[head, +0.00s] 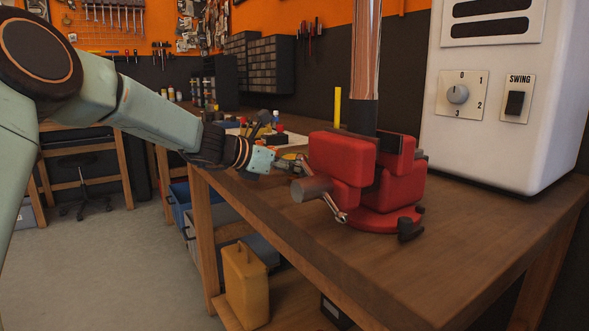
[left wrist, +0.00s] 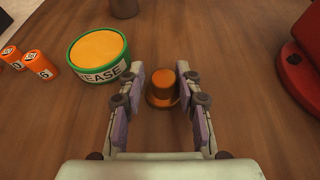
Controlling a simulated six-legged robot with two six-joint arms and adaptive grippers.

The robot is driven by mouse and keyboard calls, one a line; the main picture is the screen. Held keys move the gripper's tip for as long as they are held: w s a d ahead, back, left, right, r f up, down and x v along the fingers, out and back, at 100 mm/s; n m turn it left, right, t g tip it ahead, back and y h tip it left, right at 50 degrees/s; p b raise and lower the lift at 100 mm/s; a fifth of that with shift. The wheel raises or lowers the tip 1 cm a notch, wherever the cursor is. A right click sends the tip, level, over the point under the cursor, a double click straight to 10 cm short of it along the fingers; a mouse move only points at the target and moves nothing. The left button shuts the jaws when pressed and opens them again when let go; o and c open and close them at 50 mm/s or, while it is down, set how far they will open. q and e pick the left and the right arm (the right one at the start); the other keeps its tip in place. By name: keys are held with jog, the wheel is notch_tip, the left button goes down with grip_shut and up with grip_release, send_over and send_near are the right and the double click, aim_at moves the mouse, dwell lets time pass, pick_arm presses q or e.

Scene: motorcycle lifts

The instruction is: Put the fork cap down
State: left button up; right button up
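The fork cap (left wrist: 162,92), a small orange-brown cap with a wider rim, stands on the wooden bench in the left wrist view. My left gripper (left wrist: 163,78) has its two fingers apart on either side of it, with a visible gap at each side. In the head view my left gripper (head: 287,163) is low over the bench, just left of the red vise (head: 342,158). I cannot make out the cap in the head view. My right gripper is not in view.
A green-rimmed grease tin (left wrist: 98,48) stands left of the fingers, with orange numbered cylinders (left wrist: 38,64) further left. A dark round object (left wrist: 124,8) is beyond. The vise and a white heater-like unit (head: 505,90) stand to the right. The bench front (head: 400,280) is clear.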

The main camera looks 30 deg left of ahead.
pick_arm(q)
jog(key=shift+o, duration=0.6)
jog(key=shift+r, duration=0.15)
jog(key=p+v, duration=0.2)
jog(key=v, duration=0.2)
jog(key=p+v, duration=0.3)
jog(key=v, duration=0.1)
jog(key=shift+r, duration=0.3)
jog(key=p+v, duration=0.2)
jog(key=p, duration=0.1)
jog(key=shift+s+a+p, duration=0.2)
jog(key=shift+s+p, duration=0.1)
jog(key=shift+p, duration=0.05)
jog(key=shift+s+a+r+p, duration=0.2)
jog(key=shift+s+p, duration=0.3)
jog(key=shift+p, duration=0.45)
jog(key=shift+f, duration=0.1)
